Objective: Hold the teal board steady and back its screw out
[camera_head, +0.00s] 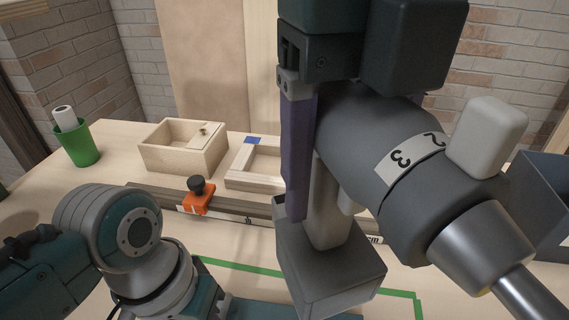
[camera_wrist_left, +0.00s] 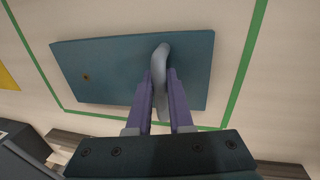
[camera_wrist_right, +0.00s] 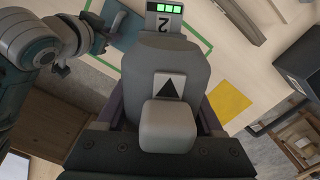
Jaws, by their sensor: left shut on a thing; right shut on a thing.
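A grey handle (camera_wrist_left: 160,62) stands on the board's right part. My left gripper (camera_wrist_left: 159,82) is shut on this handle. The board also shows partly in the right wrist view (camera_wrist_right: 128,32). My right gripper (camera_wrist_right: 163,112) is shut on a dark grey power driver (camera_head: 365,140), held up at the right of the head view. Its silver nose (camera_head: 478,245) points down right, apart from the board.
Behind are a green cup (camera_head: 78,145), a wooden box (camera_head: 170,150), a light wooden tray (camera_head: 236,181) and an orange clamp-like piece with a black knob (camera_head: 198,200) at a long strip. A yellow square (camera_wrist_right: 230,98) lies on the table. A dark bin (camera_head: 545,190) stands at right.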

